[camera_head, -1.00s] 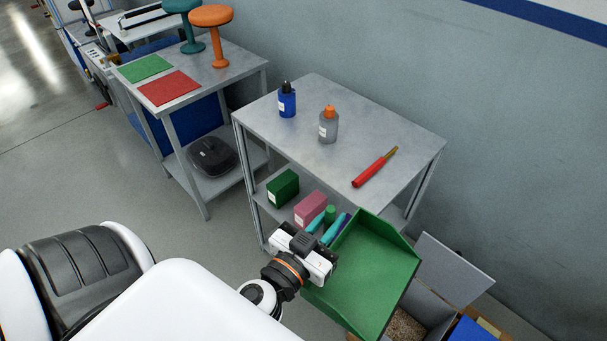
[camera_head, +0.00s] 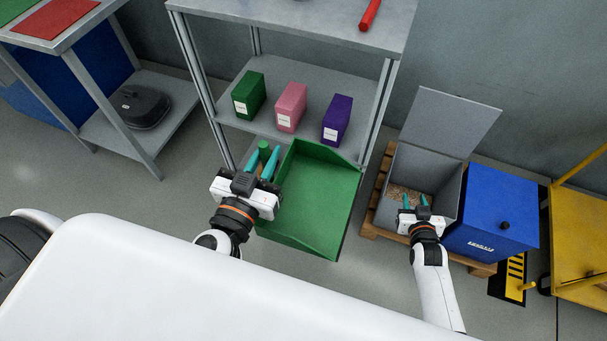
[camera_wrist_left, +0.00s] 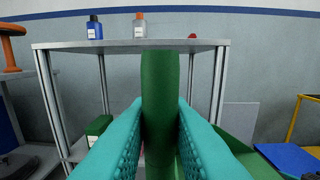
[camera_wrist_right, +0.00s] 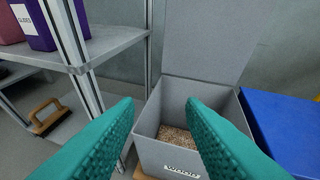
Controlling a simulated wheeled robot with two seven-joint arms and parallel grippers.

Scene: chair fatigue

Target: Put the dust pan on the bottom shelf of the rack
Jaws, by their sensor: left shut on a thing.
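The green dust pan (camera_head: 318,195) hangs in front of the rack, its open tray facing up toward the head camera. My left gripper (camera_head: 264,162) is shut on its upright green handle, which fills the middle of the left wrist view (camera_wrist_left: 160,100). The grey metal rack (camera_head: 300,18) stands behind the pan. Its bottom shelf is mostly hidden in the head view; part of its right end shows in the right wrist view (camera_wrist_right: 68,101), with a wooden-backed brush (camera_wrist_right: 46,116) on it. My right gripper (camera_head: 416,201) is open and empty in front of the grey wood bin.
Green, pink and purple boxes (camera_head: 291,107) stand on the middle shelf. The open grey bin (camera_head: 445,180) of wood chips and a blue bin (camera_head: 490,215) sit on a pallet right of the rack. A workbench (camera_head: 180,95) is at left, a yellow cart (camera_head: 580,235) at right.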

